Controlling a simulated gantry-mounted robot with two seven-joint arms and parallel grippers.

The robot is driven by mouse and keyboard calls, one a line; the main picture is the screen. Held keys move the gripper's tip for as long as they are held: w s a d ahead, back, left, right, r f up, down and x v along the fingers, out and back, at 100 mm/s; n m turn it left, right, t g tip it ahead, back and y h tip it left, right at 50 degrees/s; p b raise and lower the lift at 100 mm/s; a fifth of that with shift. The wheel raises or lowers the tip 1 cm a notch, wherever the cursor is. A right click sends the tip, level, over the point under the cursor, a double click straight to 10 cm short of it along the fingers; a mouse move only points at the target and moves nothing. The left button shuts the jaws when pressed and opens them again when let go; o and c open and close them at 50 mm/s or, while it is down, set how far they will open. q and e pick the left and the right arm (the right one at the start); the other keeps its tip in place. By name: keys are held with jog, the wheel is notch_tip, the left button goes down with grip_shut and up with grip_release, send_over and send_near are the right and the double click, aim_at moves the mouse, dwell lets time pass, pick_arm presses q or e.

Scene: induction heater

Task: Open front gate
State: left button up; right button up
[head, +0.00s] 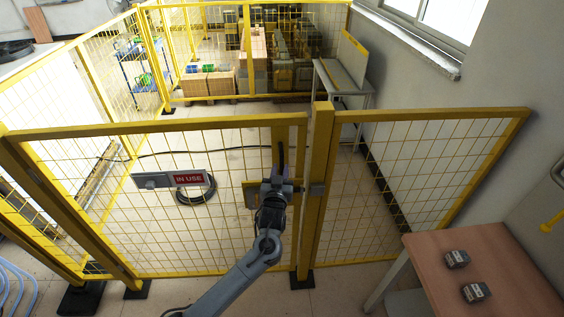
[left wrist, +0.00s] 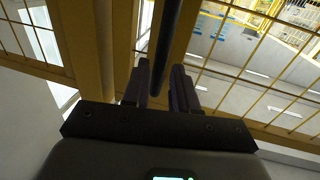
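The front gate (head: 150,128) is a yellow-framed mesh panel. It stands in line with the yellow post (head: 322,150) at its right and looks closed. A dark vertical handle bar (head: 281,150) is on the gate's right upright; it also shows in the left wrist view (left wrist: 168,35). My left gripper (head: 281,170) is at the handle, its arm rising from below. In the left wrist view its two fingers (left wrist: 160,85) are apart, with the bar running between them. A narrow gap seems to show beside the right finger. The right gripper is out of view.
A grey plate with a red "IN USE" sign (head: 189,179) hangs on the gate mesh. A fixed mesh panel (head: 432,180) is right of the post. A brown table (head: 495,255) with two small dark blocks stands at the lower right. Floor inside the fence is largely clear.

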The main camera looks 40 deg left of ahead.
aim_at(281, 166)
pick_arm(q)
jog(key=shift+x, duration=2.6)
grip_shut()
